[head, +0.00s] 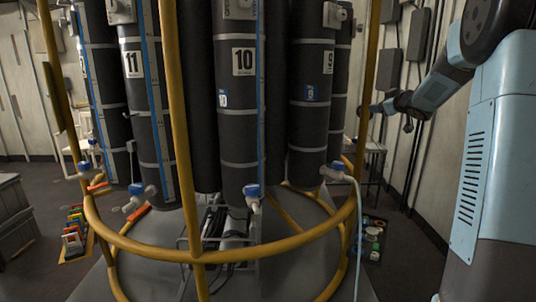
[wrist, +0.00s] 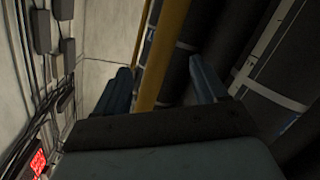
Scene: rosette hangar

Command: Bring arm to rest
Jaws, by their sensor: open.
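My arm (head: 440,85) comes in from the right of the head view and reaches toward the middle. My gripper (head: 368,112) is at its far end, small and partly dark, beside a yellow upright post at the right of the rosette. In the wrist view my gripper (wrist: 160,78) shows two blue fingers spread wide apart. Nothing is held between them. A yellow post (wrist: 160,60) and dark cylinders show beyond the fingers; I cannot tell how far off they are.
Dark upright cylinders, numbered 10 (head: 240,120) and 11 (head: 140,110) among others, stand inside a yellow ring rail (head: 270,243). Valves with blue caps hang at their bottoms. A tray of small items (head: 372,238) lies on the floor at right. Wall boxes (wrist: 62,60) and cables line the wall.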

